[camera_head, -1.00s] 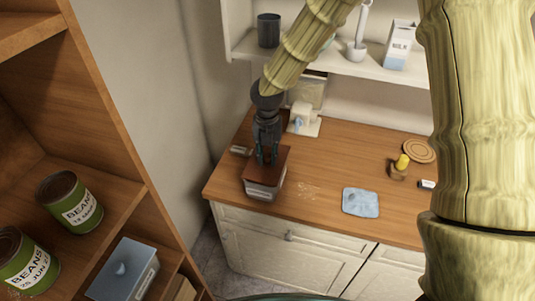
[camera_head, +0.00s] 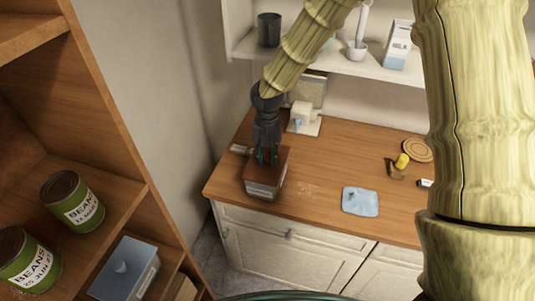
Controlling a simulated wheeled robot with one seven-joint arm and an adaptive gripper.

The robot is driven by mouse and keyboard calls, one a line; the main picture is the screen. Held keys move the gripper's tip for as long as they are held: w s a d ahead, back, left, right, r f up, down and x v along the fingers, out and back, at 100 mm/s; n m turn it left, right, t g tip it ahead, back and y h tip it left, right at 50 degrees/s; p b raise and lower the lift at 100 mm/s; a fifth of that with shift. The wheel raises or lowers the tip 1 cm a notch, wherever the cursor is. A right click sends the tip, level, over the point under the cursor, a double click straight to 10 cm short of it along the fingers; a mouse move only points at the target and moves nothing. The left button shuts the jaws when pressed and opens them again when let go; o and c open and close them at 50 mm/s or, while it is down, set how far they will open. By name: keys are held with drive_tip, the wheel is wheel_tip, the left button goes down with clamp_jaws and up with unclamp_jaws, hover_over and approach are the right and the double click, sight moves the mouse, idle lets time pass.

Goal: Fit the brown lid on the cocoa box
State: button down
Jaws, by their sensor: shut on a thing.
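The cocoa box (camera_head: 262,191) stands on the wooden counter near its left end, and its pale lower side with a label shows. The brown lid (camera_head: 281,160) is on top of the box, and I see no clear gap between them. My gripper (camera_head: 267,163) points down at the lid from above, with its fingers shut on it. The part of the lid between the fingers is hidden, and I cannot tell whether it is fully seated.
A blue cloth (camera_head: 360,201) and some crumbs (camera_head: 307,189) lie right of the box. A round wooden board (camera_head: 417,150) and a yellow-topped item (camera_head: 402,161) are further right. A shelf with bean cans (camera_head: 72,201) and a blue-lidded box (camera_head: 124,268) stands at the left.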

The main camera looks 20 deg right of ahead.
drive_tip(key=shift+f, duration=0.3)
drive_tip(key=c, duration=1.1)
unclamp_jaws()
drive_tip(key=shift+c, duration=0.2)
drive_tip(key=shift+r, duration=0.1)
